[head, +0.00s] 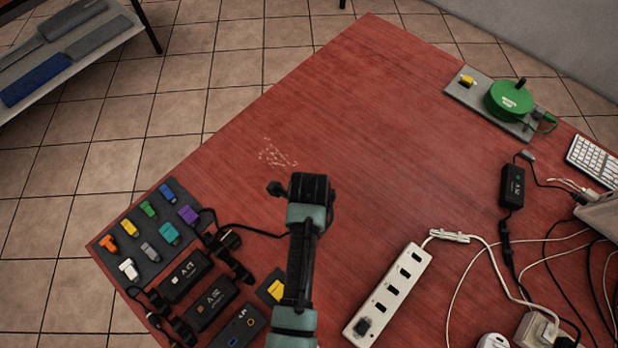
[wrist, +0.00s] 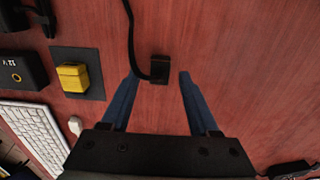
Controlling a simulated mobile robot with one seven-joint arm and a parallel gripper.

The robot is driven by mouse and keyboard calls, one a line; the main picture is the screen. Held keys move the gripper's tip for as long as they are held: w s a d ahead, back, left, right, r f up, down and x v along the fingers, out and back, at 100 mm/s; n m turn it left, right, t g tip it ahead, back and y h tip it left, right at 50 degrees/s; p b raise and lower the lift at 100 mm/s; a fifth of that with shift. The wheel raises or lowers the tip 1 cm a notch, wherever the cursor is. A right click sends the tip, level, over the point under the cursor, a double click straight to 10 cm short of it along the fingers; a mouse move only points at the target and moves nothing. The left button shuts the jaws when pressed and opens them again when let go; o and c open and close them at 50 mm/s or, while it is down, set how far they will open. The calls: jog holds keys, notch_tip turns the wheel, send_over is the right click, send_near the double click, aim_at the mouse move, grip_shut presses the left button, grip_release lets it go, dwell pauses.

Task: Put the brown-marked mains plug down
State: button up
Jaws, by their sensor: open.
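A small black plug (wrist: 159,70) with a black cable (wrist: 131,42) lies at the red table top in the wrist view, between the two fingertips of my gripper (wrist: 160,79). The blue fingers are open, with a gap on each side of the plug. I see no brown mark on it, and I cannot tell whether it touches the table. In the head view my arm (head: 303,250) hides the plug and the fingers; a black cable (head: 257,230) runs under the arm from the left.
Black adapters (head: 211,301) and a dark pad of coloured connectors (head: 122,250) lie at left. A yellow block (wrist: 73,76) sits on a small pad nearby. A white power strip (head: 391,295) lies at right, with tangled cables beyond.

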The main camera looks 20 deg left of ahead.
notch_tip(320, 180, up, 10)
dwell(0.3)
jog(key=w+r+n+t+y, duration=0.1)
jog(key=w+r+n+t, duration=0.45)
jog(key=w+r, duration=0.65)
jog(key=w+d+r+n+t, duration=0.1)
jog(key=w+r+n+t, duration=0.15)
jog(key=r, duration=0.45)
jog(key=w+d+r+n+t+y, duration=0.15)
jog(key=r+t, duration=0.25)
jog(key=r, duration=0.4)
jog(key=w+d+r+n+t+h, duration=0.1)
jog(key=w+r+n+t, duration=0.15)
jog(key=r, duration=0.45)
jog(key=s+d+r+n+t, duration=0.2)
jog(key=r+t, duration=0.1)
jog(key=r, duration=0.5)
jog(key=s+d+r+n+t, duration=0.1)
jog(key=d+r+n+t, duration=0.15)
jog(key=r, duration=0.55)
jog(key=s+d+r+n+t+h, duration=0.1)
jog(key=s+d+r+n+t, duration=0.2)
jog(key=s+r+t, duration=0.4)
jog(key=s+r+n, duration=0.1)
jog(key=s+r, duration=0.4)
jog(key=r, duration=0.4)
jog(key=shift+s+n, duration=0.15)
jog(key=shift+n, duration=0.2)
jog(key=shift+h, duration=0.25)
